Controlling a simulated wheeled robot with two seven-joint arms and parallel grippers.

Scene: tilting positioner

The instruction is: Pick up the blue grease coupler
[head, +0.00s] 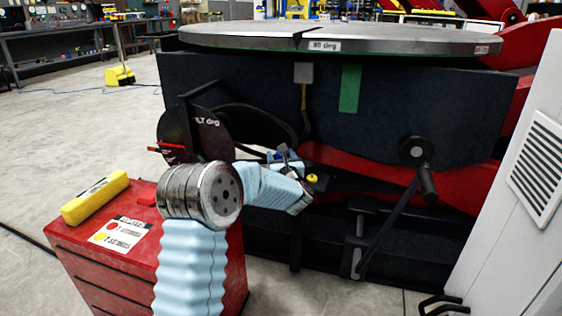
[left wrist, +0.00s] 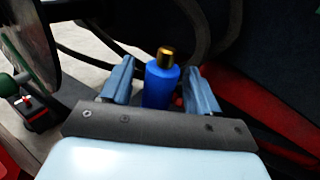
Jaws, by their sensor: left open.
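The blue grease coupler (left wrist: 158,83) is a blue cylinder with a brass-coloured tip, seen in the left wrist view. It stands between the two fingers of my left gripper (left wrist: 155,88), which is open, with a small gap visible to the right finger. In the head view my left gripper (head: 287,158) reaches in under the round table of the positioner, and a small patch of blue (head: 270,155) shows beside its fingers. Most of the coupler is hidden there by the gripper and wrist. My right gripper is not in view.
A red cabinet (head: 75,240) with a yellow object (head: 95,198) on top stands at the lower left. The positioner's dark body (head: 400,110), tilt dial (head: 195,125), hand crank (head: 425,180) and hanging dark hoses (left wrist: 205,50) surround the gripper. A white vented panel (head: 530,170) is at right.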

